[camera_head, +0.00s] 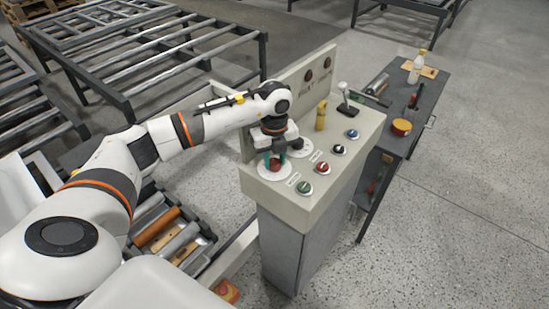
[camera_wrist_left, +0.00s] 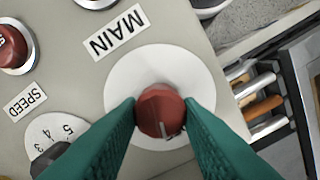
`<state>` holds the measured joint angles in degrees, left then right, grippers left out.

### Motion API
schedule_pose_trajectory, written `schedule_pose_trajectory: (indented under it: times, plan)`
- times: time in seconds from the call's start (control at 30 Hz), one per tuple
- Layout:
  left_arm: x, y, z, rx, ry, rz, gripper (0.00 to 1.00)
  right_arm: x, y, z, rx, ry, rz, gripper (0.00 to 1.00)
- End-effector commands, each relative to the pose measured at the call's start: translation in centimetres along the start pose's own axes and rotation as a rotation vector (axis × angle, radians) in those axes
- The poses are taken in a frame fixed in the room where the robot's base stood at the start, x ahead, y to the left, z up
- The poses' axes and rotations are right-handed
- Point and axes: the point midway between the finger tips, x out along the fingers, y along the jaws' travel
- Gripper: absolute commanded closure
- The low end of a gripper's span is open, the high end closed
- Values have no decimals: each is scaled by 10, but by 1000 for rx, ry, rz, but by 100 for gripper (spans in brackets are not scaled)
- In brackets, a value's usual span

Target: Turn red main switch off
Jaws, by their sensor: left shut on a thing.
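The red main switch (camera_wrist_left: 161,112) is a round knob on a white disc (camera_wrist_left: 205,75) beside the label MAIN (camera_wrist_left: 117,32). My left gripper (camera_wrist_left: 161,118) has its green fingers on both sides of the knob, shut on it. A pale mark shows on the knob's lower edge in the wrist view. In the head view the left gripper (camera_head: 275,160) reaches down onto the near left corner of the control panel (camera_head: 330,165), and the red knob (camera_head: 274,166) shows between its fingers. My right gripper is not in view.
Close by on the panel are a red knob (camera_head: 322,168), a green knob (camera_head: 304,187), a black knob (camera_head: 338,149), a blue knob (camera_head: 352,134), a yellow piece (camera_head: 321,115) and a lever (camera_head: 343,97). A dark bench (camera_head: 425,95) stands to the right. Rollers (camera_head: 165,235) lie left of the cabinet.

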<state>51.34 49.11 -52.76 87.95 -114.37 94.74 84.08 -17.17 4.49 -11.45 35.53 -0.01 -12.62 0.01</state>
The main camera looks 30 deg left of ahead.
Motion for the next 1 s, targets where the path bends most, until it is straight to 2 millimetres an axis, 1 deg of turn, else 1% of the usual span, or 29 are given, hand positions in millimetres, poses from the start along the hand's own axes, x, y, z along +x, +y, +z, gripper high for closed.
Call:
schedule_pose_trajectory:
  times: [0.2,0.43,0.7,1.0]
  plan:
    - [-2,0,-2,-164,4,4,91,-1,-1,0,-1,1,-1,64]
    - [-2,0,-2,-277,4,4,91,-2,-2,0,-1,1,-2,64]
    - [-2,0,-2,-332,4,4,91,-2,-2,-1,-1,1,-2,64]
    - [-2,0,-2,-338,4,5,91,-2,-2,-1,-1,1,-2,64]
